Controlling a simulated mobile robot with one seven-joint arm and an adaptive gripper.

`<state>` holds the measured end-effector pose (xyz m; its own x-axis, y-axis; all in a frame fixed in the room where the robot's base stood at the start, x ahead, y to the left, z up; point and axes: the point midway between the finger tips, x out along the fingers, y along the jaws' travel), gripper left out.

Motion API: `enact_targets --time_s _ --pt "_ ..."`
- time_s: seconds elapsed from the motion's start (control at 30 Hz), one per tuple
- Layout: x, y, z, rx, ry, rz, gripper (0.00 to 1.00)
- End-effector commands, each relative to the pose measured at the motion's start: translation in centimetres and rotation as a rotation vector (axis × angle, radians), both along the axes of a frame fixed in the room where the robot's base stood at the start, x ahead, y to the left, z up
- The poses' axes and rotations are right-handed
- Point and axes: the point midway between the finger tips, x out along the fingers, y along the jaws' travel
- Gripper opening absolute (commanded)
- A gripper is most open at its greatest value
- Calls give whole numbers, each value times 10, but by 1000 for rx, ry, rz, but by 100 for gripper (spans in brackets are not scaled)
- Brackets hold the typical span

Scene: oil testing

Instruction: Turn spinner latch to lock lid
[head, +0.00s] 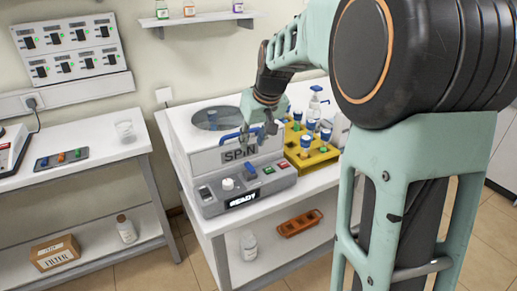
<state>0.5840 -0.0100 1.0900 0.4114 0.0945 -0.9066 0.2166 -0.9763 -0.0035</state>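The spinner (205,160) is a white box on the middle table, with "SPIN" on its front. Its lid appears down, with a round grey window (214,119) on top. A blue handle (229,138) shows at the lid's front edge. On the sloped grey panel are a small blue lever-like part (249,171), a white knob (228,184), a green and a red button, and a display (243,198) reading "READY". I cannot tell which blue part is the latch. My gripper (258,136) points down over the spinner's front right, close to the handle. Contact and finger opening are unclear.
A yellow rack (318,159) with blue-capped bottles stands just right of the spinner. The lower shelf holds an orange tray (300,223) and a bottle (248,245). A side table (95,152) stands left across a gap.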

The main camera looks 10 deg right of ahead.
Motion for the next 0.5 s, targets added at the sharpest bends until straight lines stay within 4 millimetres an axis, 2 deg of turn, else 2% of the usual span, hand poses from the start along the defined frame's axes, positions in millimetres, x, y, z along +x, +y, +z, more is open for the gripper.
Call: enact_targets --time_s 0.1,0.27,0.5 --pt "-8 -4 -5 -10 36 35 29" --pt "-7 -2 -18 -11 47 47 29" --pt "8 2 -57 -12 47 47 29"
